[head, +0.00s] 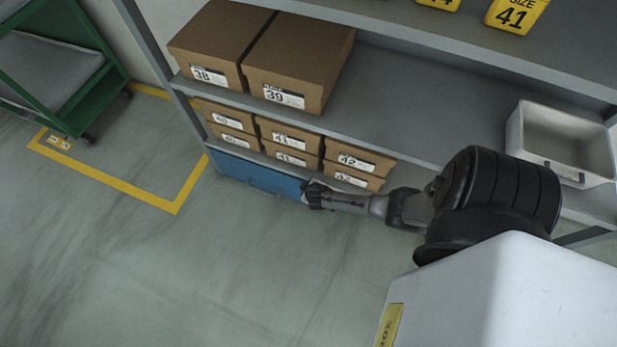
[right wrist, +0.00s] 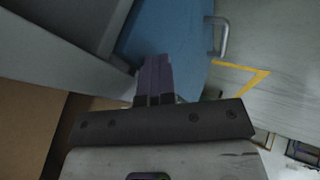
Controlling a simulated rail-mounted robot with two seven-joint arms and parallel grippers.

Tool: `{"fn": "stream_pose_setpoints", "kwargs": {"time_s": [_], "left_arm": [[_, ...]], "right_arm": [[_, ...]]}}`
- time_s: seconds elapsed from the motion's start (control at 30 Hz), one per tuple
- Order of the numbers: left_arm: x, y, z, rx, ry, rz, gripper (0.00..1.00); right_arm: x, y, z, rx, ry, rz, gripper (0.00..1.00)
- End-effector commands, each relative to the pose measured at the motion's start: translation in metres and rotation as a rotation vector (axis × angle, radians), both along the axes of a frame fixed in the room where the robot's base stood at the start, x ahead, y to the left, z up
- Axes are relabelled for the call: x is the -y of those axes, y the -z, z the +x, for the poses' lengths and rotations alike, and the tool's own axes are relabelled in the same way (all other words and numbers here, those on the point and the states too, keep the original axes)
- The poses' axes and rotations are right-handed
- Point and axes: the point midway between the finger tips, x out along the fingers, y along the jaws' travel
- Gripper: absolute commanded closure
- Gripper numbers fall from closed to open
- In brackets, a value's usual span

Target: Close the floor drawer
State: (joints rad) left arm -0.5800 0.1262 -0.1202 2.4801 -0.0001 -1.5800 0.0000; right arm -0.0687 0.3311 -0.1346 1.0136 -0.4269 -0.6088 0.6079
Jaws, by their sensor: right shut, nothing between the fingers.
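The floor drawer (head: 240,170) is the blue front at the bottom of the shelf rack, with a handle (head: 264,191) on its face. I see no open interior above it, and the front looks flush or nearly so with the shelf edge. In the right wrist view the blue front (right wrist: 165,30) and its grey handle (right wrist: 223,38) lie beyond my fingers. My right gripper (head: 309,196) is shut and empty at the right end of the drawer front, and its fingers show in the wrist view (right wrist: 155,77). Whether the fingertips touch the blue face I cannot tell. My left gripper is not in view.
Shoe boxes (head: 285,140) fill the low shelf above the drawer, with larger boxes (head: 295,60) higher up. A grey bin (head: 560,140) stands on the right. A green cart (head: 60,70) stands at far left beside yellow floor lines (head: 130,195). The floor before the drawer is clear.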

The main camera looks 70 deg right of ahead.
Motion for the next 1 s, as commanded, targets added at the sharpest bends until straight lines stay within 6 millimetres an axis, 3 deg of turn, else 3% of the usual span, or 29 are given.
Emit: {"fn": "stream_pose_setpoints", "kwargs": {"time_s": [0.37,0.6,0.7,1.0], "left_arm": [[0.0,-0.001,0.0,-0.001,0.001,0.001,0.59],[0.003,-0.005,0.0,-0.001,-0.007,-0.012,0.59],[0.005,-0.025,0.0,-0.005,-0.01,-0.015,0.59],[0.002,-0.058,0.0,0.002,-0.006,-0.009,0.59]], "right_arm": [[-0.004,0.0,-0.001,-0.003,0.0,-0.002,1.0],[-0.048,0.001,0.001,-0.001,-0.007,0.005,1.0],[-0.056,-0.022,-0.008,-0.001,-0.008,0.003,1.0],[-0.08,-0.063,-0.028,0.0,-0.008,0.003,1.0]]}}
